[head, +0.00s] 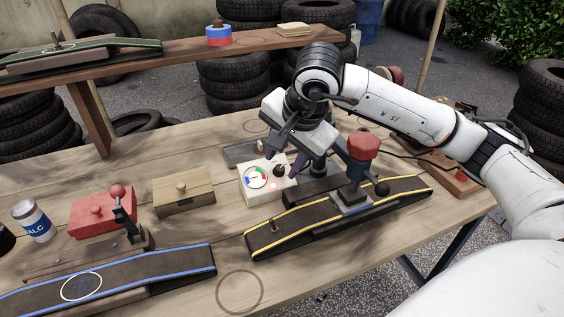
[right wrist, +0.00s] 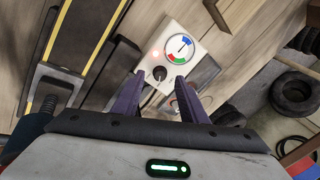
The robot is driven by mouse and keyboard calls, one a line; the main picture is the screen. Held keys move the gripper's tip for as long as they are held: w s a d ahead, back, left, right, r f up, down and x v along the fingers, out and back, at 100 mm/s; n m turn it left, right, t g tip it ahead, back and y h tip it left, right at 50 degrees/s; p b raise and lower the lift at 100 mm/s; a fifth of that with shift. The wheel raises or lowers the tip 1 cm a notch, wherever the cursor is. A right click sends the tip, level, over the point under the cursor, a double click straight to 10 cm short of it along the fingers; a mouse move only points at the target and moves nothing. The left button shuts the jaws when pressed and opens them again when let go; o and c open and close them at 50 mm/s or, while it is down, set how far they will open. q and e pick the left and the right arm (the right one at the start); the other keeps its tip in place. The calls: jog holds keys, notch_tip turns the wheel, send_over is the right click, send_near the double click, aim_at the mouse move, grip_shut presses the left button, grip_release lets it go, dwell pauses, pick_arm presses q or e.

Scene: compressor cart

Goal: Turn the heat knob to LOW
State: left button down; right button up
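A cream box (head: 267,189) with a round gauge (head: 256,177) and a black knob (head: 279,171) stands on the wooden table. The gauge face has green, red and blue parts; no LOW label is readable. In the right wrist view the knob (right wrist: 160,73) sits beside the gauge (right wrist: 180,48), and a small red light glows on the box (right wrist: 197,30). My right gripper (head: 282,161) is over the knob, pointing down. In the right wrist view its purple fingers (right wrist: 159,77) are apart, one on each side of the knob, with gaps visible. My left gripper is not in view.
A track with yellow edges (head: 400,188) carrying a red-topped tool (head: 362,147) lies right of the box. A wooden box (head: 184,192), red box (head: 92,222), blue-edged track (head: 150,268) and can (head: 34,222) stand to the left. A raised shelf (head: 180,52) runs behind.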

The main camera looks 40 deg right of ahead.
jog(key=v, duration=0.8)
jog(key=shift+p, duration=0.3)
jog(key=shift+r, duration=0.1)
